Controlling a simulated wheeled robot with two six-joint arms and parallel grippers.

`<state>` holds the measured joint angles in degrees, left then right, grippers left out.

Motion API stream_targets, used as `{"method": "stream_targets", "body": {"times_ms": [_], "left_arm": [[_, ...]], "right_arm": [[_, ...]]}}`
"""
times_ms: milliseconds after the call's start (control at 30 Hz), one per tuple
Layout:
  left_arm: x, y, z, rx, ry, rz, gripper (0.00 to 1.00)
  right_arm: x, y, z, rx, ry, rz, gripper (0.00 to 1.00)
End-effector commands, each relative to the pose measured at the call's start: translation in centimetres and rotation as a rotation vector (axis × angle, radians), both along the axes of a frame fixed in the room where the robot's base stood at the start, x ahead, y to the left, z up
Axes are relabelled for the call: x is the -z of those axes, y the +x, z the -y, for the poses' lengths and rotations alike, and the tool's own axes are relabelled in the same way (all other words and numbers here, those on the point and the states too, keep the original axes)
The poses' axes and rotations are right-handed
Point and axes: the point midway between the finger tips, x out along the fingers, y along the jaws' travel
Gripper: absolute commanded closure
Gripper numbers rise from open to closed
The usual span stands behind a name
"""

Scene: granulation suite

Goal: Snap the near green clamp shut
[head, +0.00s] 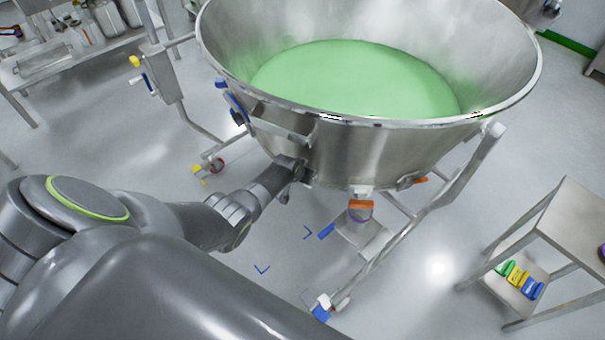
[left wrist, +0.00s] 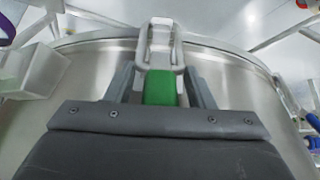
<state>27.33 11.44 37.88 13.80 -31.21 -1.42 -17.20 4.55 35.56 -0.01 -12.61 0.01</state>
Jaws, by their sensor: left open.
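The near green clamp (left wrist: 160,88) shows in the left wrist view as a green handle below a metal loop and bracket (left wrist: 161,45) on the steel wall. My left gripper (left wrist: 164,82) is open, one finger on each side of the green handle, with gaps visible. I cannot tell whether the clamp is open or closed. In the head view my left gripper (head: 298,172) is at the lower side of the big steel bowl (head: 350,150), and the green clamp is hidden there. My right gripper is not in view.
The bowl holds green powder (head: 355,80) and stands on a wheeled frame (head: 428,217). An orange-and-white outlet fitting (head: 360,207) hangs beneath it. A steel side table (head: 570,220) with several coloured items stands at right. A steel bench (head: 45,65) is at the upper left.

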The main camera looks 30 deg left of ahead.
Motion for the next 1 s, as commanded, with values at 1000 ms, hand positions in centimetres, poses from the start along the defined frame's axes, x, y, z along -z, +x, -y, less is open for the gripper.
{"method": "stream_targets", "body": {"times_ms": [1000], "left_arm": [[-9.7, -6.5, 0.4, 0.0, 0.0, 0.002, 0.51]], "right_arm": [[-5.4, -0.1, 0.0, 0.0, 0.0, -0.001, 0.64]]}}
